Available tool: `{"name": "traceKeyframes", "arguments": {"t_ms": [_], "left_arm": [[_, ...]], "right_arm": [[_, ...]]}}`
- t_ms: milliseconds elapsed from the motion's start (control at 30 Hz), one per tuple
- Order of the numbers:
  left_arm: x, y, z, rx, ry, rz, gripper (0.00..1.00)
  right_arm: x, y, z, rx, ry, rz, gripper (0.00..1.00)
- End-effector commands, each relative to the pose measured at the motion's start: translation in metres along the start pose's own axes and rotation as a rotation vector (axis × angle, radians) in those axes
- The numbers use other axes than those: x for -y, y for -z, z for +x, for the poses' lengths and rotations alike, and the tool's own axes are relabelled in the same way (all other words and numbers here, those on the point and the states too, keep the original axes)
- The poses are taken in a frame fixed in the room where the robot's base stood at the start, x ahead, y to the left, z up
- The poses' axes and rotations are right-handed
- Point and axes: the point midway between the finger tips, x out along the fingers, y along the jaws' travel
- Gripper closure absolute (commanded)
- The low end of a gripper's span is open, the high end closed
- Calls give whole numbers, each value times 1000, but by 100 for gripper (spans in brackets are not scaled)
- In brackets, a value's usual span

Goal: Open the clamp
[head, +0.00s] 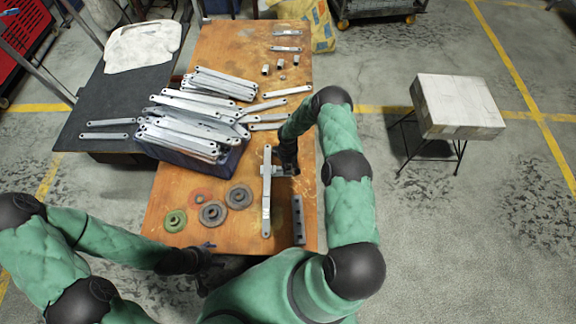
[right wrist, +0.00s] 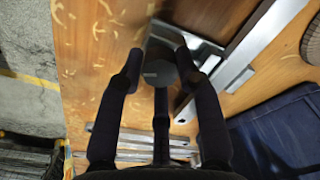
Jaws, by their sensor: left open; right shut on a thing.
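The clamp (head: 277,171) is a small metal fixture on the wooden table, right of its middle. A long galvanized bracket (head: 267,205) lies through it, lengthwise along the table. My right gripper (head: 288,168) is at the clamp's right side. In the right wrist view, my right gripper's fingers (right wrist: 159,68) are on either side of a dark round knob or handle end (right wrist: 158,74) of the clamp, and hold it. The fingers partly hide the clamp. My left gripper (head: 208,253) is open and empty at the table's front edge, away from the clamp.
A pile of brackets (head: 190,115) lies on a blue box left of the clamp. Several round discs (head: 212,213) lie at the front left. A dark slotted block (head: 298,220) is right of the clamped bracket.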

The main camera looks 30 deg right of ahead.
Motion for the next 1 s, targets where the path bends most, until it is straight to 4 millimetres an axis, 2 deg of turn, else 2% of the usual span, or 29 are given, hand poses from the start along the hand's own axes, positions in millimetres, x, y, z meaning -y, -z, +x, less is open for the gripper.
{"name": "traceKeyframes", "arguments": {"t_ms": [33, 400, 1000], "left_arm": [[2, 0, 6, 0, 0, 0, 27], [7, 1, 20, 0, 0, 0, 27], [11, 1, 31, 0, 0, 0, 27]], "right_arm": [[0, 0, 3, -1, 0, -54, 98], [1, 0, 2, 0, 1, -474, 98], [1, -1, 2, 0, 2, -1154, 98]]}}
